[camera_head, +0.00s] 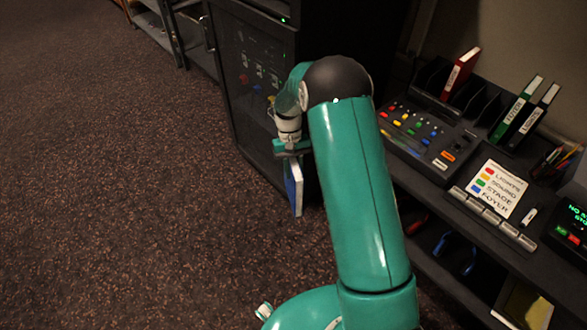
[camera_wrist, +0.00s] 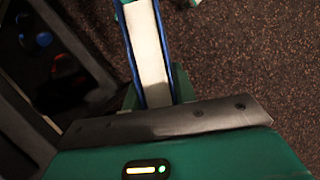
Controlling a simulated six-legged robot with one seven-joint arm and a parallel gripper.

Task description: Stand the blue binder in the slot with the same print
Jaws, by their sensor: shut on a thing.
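My gripper (camera_head: 291,149) is shut on the blue binder (camera_head: 294,187), which hangs down from it in front of the dark rack cabinet, well left of the desk. In the wrist view, the binder (camera_wrist: 150,50) shows as white pages between two blue covers, running up from the jaws. Its printed spine is not visible. The slotted rack (camera_head: 433,77) stands at the back of the desk. A red binder (camera_head: 460,73), a green binder (camera_head: 516,108) and a black binder (camera_head: 534,116) stand in it. Empty slots lie between the red and green ones. I cannot read any slot print.
A mixing panel (camera_head: 418,132) with coloured buttons lies before the rack. A card (camera_head: 496,188) lists lights, sound, stage and foyer beside coloured dots. A pen holder (camera_head: 550,160) and a small lit screen (camera_head: 572,228) are at the right. Open carpet (camera_head: 130,170) lies left.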

